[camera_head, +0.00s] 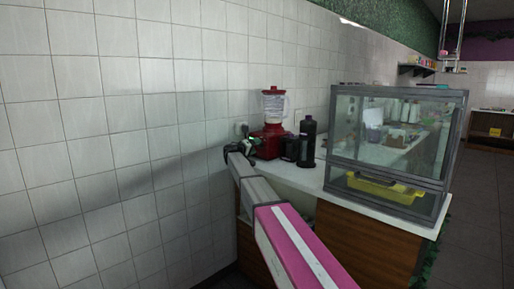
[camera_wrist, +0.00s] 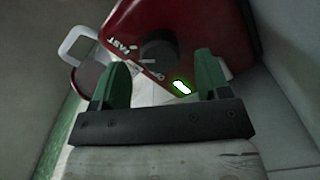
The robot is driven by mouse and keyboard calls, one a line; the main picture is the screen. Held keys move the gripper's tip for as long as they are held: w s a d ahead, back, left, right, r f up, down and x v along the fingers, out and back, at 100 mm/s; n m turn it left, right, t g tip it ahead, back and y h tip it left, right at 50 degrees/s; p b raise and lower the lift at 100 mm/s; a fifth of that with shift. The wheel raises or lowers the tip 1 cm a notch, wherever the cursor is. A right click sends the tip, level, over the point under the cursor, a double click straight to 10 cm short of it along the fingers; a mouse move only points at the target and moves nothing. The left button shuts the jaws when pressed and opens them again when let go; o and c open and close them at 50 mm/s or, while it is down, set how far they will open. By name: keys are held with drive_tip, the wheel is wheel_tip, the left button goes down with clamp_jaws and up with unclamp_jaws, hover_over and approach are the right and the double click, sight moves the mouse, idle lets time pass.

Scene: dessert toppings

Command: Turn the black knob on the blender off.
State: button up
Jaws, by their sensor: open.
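The blender (camera_head: 271,142) stands at the left end of the white counter, with a red base, a clear jug and a red lid. Its red base (camera_wrist: 205,28) fills the top of the wrist view, tilted in the picture. The black knob (camera_wrist: 158,53) is on that base, beside white lettering that reads "FAST". A lit white-green indicator (camera_wrist: 182,87) glows below the knob. My gripper (camera_wrist: 160,64) is open, with one green finger on each side of the knob in the picture. Contact cannot be told. In the head view my gripper (camera_head: 238,151) is just left of the base; the knob cannot be made out there.
A tiled wall (camera_head: 120,130) runs close along the left and behind the blender. A black bottle (camera_head: 307,142) and dark items stand right of it. A glass case (camera_head: 395,140) occupies the counter's right side. A white-handled vessel (camera_wrist: 82,65) shows at the wrist view's left.

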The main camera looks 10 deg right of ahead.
drive_tip(key=shift+x, duration=1)
drive_tip(key=c, duration=0.9)
drive_tip(key=shift+c, duration=0.2)
